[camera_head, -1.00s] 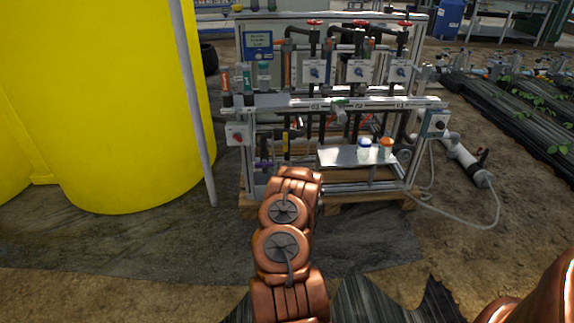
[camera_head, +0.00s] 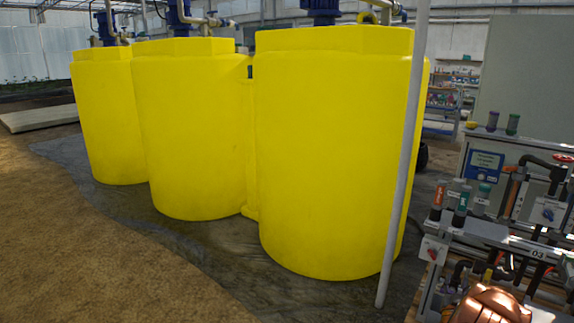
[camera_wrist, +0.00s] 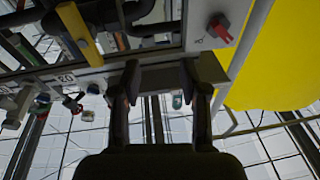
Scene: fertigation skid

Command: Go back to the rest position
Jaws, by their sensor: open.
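My gripper (camera_wrist: 161,75) shows in the wrist view with its two dark fingers apart and nothing between them. A grey rail of the skid (camera_wrist: 100,72) runs behind the fingertips; I cannot tell the gap to it. A grey box with a red switch (camera_wrist: 220,28) is up and right of the fingers. In the head view, part of my copper-coloured arm shows at the bottom right corner, in front of the skid (camera_head: 480,232). The gripper itself is hidden or out of frame there.
Three large yellow tanks (camera_head: 335,150) fill the middle of the head view. A thin grey post (camera_head: 405,150) stands between the nearest tank and the skid. Bare soil (camera_head: 90,250) at the left is clear. A yellow tank (camera_wrist: 275,60) also shows in the wrist view.

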